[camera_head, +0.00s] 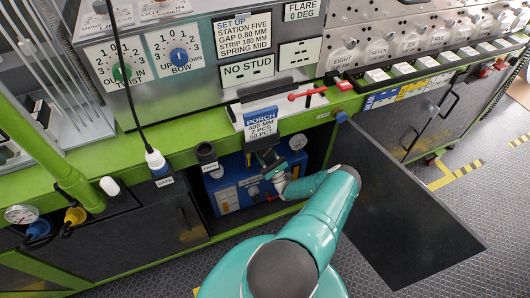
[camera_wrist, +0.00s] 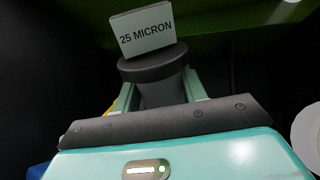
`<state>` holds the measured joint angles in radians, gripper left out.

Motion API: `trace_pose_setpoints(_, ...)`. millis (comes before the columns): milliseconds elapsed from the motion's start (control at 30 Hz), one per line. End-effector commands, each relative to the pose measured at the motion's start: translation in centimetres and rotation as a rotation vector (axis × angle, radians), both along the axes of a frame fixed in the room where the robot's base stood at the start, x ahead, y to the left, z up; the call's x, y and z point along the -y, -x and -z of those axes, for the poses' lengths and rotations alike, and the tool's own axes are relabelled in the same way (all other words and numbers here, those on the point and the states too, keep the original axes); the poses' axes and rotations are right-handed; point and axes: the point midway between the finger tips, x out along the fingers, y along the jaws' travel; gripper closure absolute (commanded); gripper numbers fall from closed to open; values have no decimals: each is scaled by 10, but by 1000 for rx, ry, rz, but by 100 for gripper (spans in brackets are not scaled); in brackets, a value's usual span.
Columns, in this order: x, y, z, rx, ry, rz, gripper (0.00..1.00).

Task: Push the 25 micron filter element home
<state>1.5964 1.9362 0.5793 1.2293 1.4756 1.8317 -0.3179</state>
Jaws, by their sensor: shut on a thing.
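The 25 micron filter element (camera_wrist: 152,68) is a dark grey cylinder with a wide round cap and a white "25 MICRON" tag (camera_wrist: 147,33) standing at its top. In the wrist view my gripper (camera_wrist: 160,90) is shut on its narrower body, one finger on each side. In the head view my gripper (camera_head: 270,166) is at the front of a blue unit (camera_head: 232,190) inside the open cabinet under the green bench. The filter's far end and any socket are hidden, so I cannot tell how deep it sits.
A dark cabinet door (camera_head: 400,210) stands open to the right of my arm. A green bench edge (camera_head: 205,130) runs above the opening. Patterned floor is free at lower right.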

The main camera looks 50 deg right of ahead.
Motion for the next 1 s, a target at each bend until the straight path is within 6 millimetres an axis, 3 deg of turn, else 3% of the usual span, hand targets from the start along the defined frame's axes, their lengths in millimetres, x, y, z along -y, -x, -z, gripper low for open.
trace_pose_setpoints(1000,9,-15,15,0,-1,1,83)
